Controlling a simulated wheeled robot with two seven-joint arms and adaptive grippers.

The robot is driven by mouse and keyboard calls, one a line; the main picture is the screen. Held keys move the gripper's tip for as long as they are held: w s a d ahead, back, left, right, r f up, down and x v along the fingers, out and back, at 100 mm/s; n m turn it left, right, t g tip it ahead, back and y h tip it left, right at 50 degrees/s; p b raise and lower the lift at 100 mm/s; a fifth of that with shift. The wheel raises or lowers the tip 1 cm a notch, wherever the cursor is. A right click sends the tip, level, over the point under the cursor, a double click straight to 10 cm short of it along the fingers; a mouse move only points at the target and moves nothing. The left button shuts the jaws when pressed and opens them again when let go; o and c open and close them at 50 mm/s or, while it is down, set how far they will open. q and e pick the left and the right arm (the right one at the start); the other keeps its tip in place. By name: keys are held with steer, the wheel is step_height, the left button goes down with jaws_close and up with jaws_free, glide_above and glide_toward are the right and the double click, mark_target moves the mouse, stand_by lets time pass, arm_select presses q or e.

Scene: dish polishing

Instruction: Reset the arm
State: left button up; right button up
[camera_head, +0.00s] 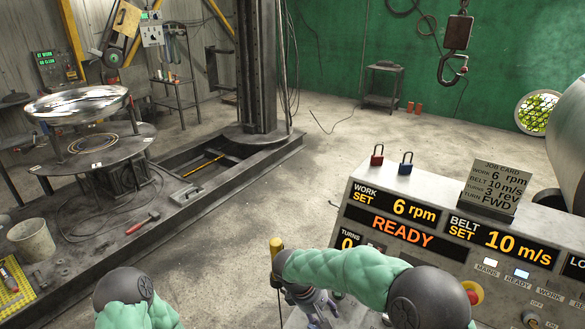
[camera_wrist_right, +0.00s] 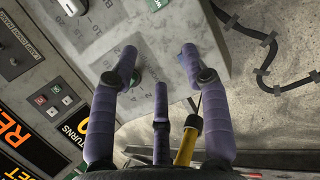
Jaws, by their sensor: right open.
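My right arm, in a green padded sleeve, reaches across the front of the control console (camera_head: 340,215) in the head view. My right gripper (camera_head: 318,308) is low beside the console's left end, partly hidden by its own arm. In the right wrist view its purple fingers (camera_wrist_right: 158,62) are spread apart with nothing between them, facing the grey console panel. A yellow-handled lever (camera_head: 276,246) stands close to the right wrist; a yellow shaft (camera_wrist_right: 187,145) shows beside the fingers. Only part of my left arm shows at the bottom left; its gripper is out of view.
The console shows READY, 6 rpm and 10 m/s, with a job card (camera_head: 494,188), a red padlock (camera_head: 377,155) and a blue padlock (camera_head: 406,163) on top. A shiny dish (camera_head: 78,103) sits above a round table at left. A hook (camera_head: 453,70) hangs behind.

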arm_select(q)
steer(key=b+x, duration=0.2)
steer(key=shift+f+b, duration=0.4)
steer(key=shift+f, duration=0.05)
arm_select(e)
steer(key=s+d+f+m+y, duration=0.1)
steer(key=s+f+m+y, duration=0.3)
steer(key=s+f, duration=0.6)
steer(key=s+d+f+m+y, duration=0.1)
steer(key=s+f+m+y, duration=0.3)
steer(key=s+f+m, duration=0.5)
step_height(320, 180, down, 9)
steer(key=shift+s+d+r+y, duration=0.15)
steer(key=shift+s+y, duration=0.25)
steer(key=shift+s, duration=0.7)
